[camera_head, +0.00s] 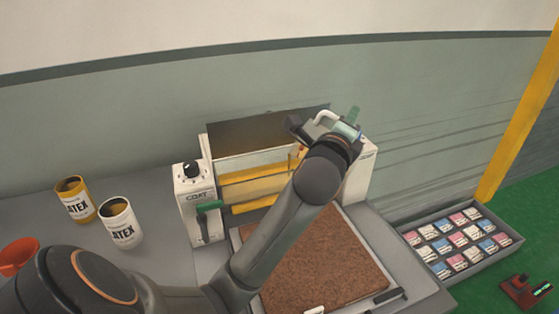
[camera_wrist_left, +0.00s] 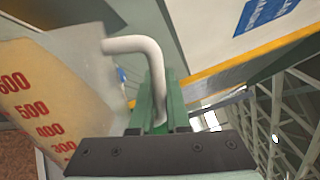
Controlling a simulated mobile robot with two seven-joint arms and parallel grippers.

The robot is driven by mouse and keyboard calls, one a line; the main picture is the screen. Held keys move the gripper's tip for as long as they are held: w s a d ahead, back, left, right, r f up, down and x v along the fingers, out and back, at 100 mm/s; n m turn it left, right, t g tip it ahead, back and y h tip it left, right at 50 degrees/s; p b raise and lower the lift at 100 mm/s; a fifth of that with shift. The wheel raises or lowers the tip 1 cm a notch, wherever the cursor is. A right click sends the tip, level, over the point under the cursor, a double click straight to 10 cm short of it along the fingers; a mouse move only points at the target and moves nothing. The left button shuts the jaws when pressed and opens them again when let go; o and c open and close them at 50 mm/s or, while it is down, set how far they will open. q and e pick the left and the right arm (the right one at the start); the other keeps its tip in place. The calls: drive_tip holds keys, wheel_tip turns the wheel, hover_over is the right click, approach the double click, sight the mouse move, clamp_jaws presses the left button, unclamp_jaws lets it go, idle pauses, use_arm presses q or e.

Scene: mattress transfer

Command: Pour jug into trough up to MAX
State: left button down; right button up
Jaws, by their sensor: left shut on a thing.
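My left gripper (camera_head: 344,124) is over the right end of the coating machine (camera_head: 196,190), which is marked COAT. Its green fingers (camera_wrist_left: 157,98) are shut on the white handle (camera_wrist_left: 137,45) of the jug (camera_wrist_left: 70,75). The jug is translucent, with red marks from 300 to 600 in the left wrist view. In the head view only its white handle (camera_head: 326,116) shows clearly; my wrist hides most of its body. I cannot tell its liquid level or tilt. A trough-like clear front wall (camera_head: 240,163) stands between the machine's end blocks. I cannot read a MAX mark.
A brown slab (camera_head: 320,260) lies in front of the machine. Two LATEX cans, one yellow (camera_head: 75,200) and one white (camera_head: 119,224), and an orange cup (camera_head: 18,254) stand at left. A tray (camera_head: 512,243) of small packets is at right, beside a yellow post (camera_head: 520,115).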

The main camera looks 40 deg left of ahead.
use_arm(q)
drive_tip(key=shift+s+a+r, duration=0.1)
drive_tip(key=shift+a, duration=0.05)
drive_tip(key=shift+s+a+r+n+p, duration=0.15)
drive_tip(key=shift+a+r+n+p, duration=0.2)
drive_tip(key=shift+a, duration=0.2)
drive_tip(key=shift+s+a+r+n+p, duration=0.15)
drive_tip(key=shift+a+n+p, duration=0.1)
drive_tip(key=shift+a+n, duration=0.25)
idle(0.9)
